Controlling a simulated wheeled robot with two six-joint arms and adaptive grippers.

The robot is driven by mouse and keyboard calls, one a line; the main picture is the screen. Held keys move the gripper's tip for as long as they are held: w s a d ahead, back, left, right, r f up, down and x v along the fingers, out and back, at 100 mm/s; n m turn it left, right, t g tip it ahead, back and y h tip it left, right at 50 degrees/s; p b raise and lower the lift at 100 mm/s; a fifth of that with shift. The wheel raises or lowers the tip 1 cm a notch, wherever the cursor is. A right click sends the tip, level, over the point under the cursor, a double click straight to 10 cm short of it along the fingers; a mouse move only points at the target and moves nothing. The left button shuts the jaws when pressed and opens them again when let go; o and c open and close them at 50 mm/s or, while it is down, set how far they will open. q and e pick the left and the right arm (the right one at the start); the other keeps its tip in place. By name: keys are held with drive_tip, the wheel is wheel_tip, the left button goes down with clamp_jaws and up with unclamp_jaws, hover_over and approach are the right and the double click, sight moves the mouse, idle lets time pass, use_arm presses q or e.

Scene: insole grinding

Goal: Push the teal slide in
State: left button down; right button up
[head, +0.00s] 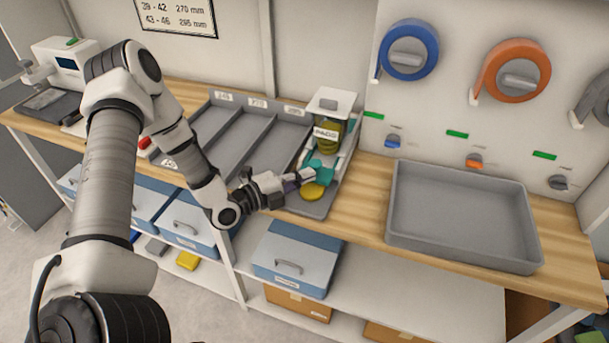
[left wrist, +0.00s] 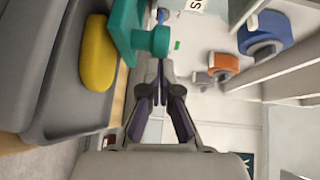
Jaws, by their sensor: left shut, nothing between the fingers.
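The teal slide (head: 324,168) sits at the foot of the white dispenser (head: 335,103), under a container labelled "PADS". My right gripper is not in view.
A grey divided tray (head: 237,141) stands left of the dispenser. An empty grey bin (head: 461,247) stands to the right on the wooden bench (head: 362,208). Blue (head: 437,50) and orange (head: 541,68) rolls hang on the wall panel. A blue drawer box (head: 297,256) is below the bench.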

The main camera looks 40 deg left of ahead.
sight(311, 161)
use_arm(q)
drive_tip(key=shift+w, duration=0.2)
drive_tip(key=w+b, duration=0.1)
drive_tip(key=w, duration=0.1)
drive_tip(key=w+a, duration=0.1)
drive_tip(key=w, duration=0.1)
drive_tip(key=shift+w+a+b, duration=0.1)
drive_tip(key=shift+w+b, duration=0.2)
drive_tip(key=shift+b, duration=0.05)
drive_tip(key=shift+s+r, duration=0.1)
drive_tip(key=shift+r, duration=0.1)
